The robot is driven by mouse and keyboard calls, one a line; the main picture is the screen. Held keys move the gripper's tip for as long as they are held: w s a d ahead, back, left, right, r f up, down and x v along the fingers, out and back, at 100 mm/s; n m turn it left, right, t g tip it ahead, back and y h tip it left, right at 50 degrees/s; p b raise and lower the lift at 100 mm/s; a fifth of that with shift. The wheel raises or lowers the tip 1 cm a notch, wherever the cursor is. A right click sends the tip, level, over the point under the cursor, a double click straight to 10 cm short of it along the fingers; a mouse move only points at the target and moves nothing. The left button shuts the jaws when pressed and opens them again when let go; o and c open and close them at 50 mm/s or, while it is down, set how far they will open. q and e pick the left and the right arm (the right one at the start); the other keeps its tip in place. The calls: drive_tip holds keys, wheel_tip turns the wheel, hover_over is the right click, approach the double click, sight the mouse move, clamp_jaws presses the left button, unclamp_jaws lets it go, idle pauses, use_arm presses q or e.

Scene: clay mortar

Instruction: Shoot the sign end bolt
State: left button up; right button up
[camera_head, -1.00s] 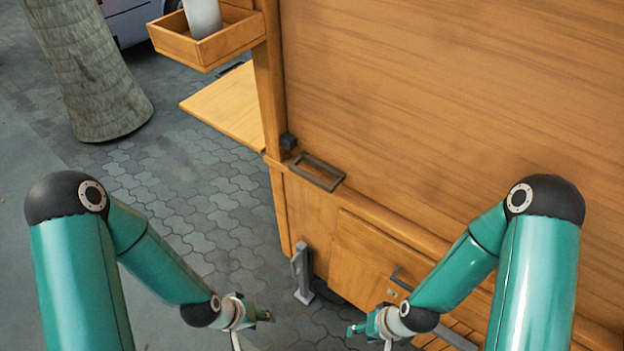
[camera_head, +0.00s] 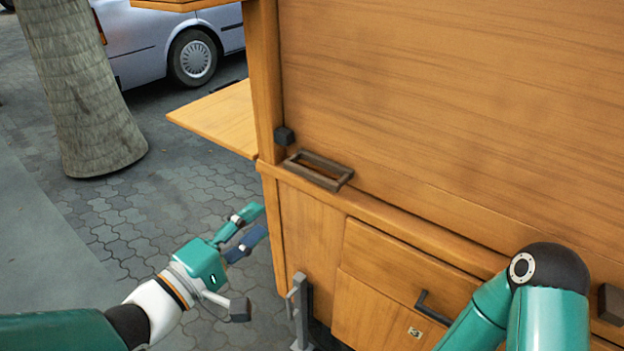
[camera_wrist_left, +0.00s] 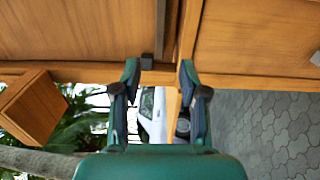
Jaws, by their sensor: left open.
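A small dark block (camera_head: 284,136), which may be the sign end bolt, sits at the left end of the big wooden panel (camera_head: 440,110), against the corner post. It also shows in the left wrist view (camera_wrist_left: 147,62), between my fingertips in the picture but farther off. My left gripper (camera_head: 260,221) is open and empty, left of the wooden cabinet and lower in the picture than the block. Its two fingers frame the post area in the left wrist view (camera_wrist_left: 158,72). My right arm shows at lower right, but its gripper is out of view.
A dark rectangular frame (camera_head: 318,170) lies on the cabinet ledge just below the panel. A drawer with a dark handle (camera_head: 433,308) and a grey upright bracket (camera_head: 300,312) are lower down. A wooden side shelf (camera_head: 222,118) juts left. Paving left of the cabinet is open.

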sight(308, 178)
use_arm(q)
drive_tip(key=x, duration=1.5)
drive_tip(key=shift+w+d+f+p, duration=0.1)
drive_tip(key=shift+w+d+p, duration=0.15)
drive_tip(key=shift+w+p, duration=0.15)
clamp_jaws()
drive_tip(key=shift+f, duration=0.1)
